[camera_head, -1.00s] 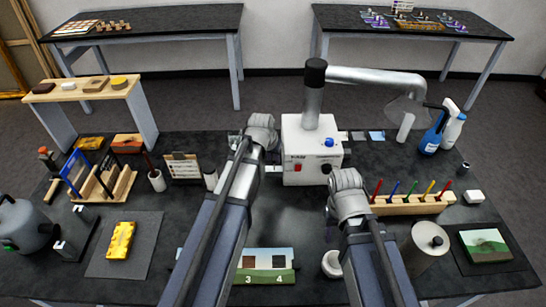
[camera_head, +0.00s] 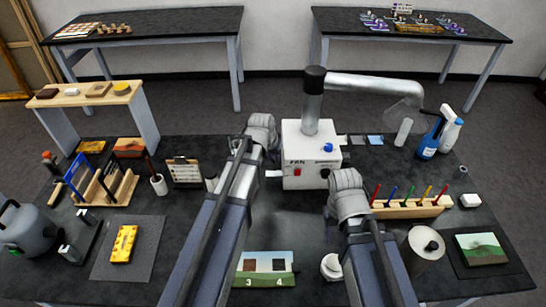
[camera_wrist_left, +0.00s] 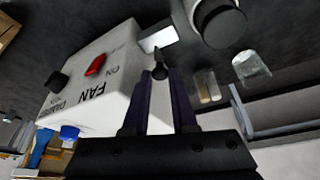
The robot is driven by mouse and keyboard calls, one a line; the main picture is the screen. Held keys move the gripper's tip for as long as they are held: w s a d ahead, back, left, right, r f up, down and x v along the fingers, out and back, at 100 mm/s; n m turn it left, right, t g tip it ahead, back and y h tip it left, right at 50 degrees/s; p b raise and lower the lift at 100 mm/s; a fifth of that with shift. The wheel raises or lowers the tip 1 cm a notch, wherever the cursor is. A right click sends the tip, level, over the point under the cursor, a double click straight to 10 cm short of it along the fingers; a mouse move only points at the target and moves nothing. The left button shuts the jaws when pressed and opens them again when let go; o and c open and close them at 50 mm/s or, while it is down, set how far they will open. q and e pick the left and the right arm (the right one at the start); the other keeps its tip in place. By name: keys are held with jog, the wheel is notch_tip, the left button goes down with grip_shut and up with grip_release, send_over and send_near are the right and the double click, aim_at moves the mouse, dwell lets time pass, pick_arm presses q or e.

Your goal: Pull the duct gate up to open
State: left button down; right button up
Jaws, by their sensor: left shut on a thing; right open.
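My left gripper (camera_wrist_left: 160,74) is shut on a small dark knob (camera_wrist_left: 160,62) in front of this plate. My left arm hides it in the head view. My right gripper is open, mostly hidden behind its wrist, right of the box.
A silver duct (camera_head: 372,86) runs from the box top to the right. A wooden rack of coloured tools (camera_head: 412,208) is close to my right wrist. A numbered picture strip (camera_head: 264,269) lies between my arms. A clipboard (camera_head: 184,171) stands left of the box.

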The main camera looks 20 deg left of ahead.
pick_arm(q)
jog(key=shift+f, duration=0.1)
jog(key=c, duration=1)
grip_release()
jog(key=p+v, duration=0.7)
jog(key=v, duration=0.1)
jog(key=shift+f, duration=0.1)
jog(key=shift+d, duration=0.1)
